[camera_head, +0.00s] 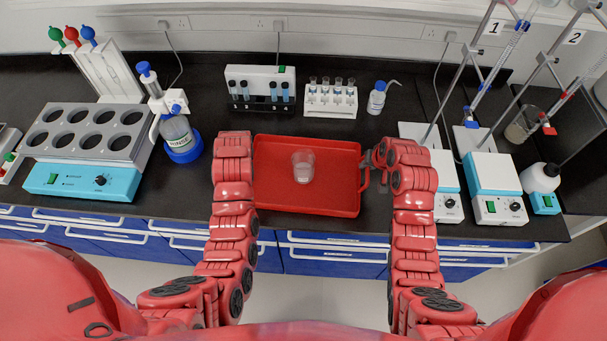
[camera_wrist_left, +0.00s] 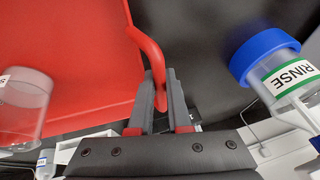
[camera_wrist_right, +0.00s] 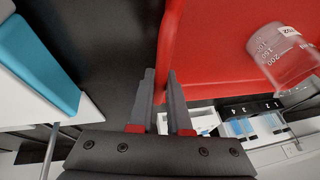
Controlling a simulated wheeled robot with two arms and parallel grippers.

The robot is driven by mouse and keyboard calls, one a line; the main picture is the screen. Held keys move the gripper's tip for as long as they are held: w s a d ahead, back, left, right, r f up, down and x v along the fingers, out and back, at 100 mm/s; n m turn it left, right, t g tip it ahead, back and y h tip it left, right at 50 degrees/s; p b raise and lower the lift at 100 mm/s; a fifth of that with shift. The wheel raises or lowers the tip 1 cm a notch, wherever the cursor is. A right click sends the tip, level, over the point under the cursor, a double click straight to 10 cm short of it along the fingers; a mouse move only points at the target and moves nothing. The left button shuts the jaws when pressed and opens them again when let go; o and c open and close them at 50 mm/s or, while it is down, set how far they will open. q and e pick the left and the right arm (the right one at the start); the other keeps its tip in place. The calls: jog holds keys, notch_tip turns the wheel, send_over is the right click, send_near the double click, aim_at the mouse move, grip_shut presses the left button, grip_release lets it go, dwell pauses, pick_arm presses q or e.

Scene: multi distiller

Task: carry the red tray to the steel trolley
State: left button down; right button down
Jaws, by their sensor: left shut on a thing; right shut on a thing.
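The red tray (camera_head: 330,192) is at the front of the black bench, with a clear beaker (camera_head: 303,167) upright in it. I cannot tell whether the tray touches the bench top. My left gripper (camera_wrist_left: 160,88) is shut on the tray's left handle (camera_wrist_left: 148,48); in the head view my own arm hides it. My right gripper (camera_head: 378,160) is shut on the handle at the tray's right side, and its fingers also show in the right wrist view (camera_wrist_right: 161,88). The beaker also shows in the right wrist view (camera_wrist_right: 280,55). No steel trolley is visible.
A rinse bottle with a blue base (camera_head: 181,142) stands left of the tray. A tube rack (camera_head: 330,100) and a small bottle (camera_head: 376,98) stand behind it. White and blue stirrer units (camera_head: 492,175) are close on the right. Blue drawers (camera_head: 330,262) are below the front edge.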

pick_arm(q)
jog(key=shift+r, duration=0.15)
pick_arm(e)
jog(key=shift+r, duration=0.1)
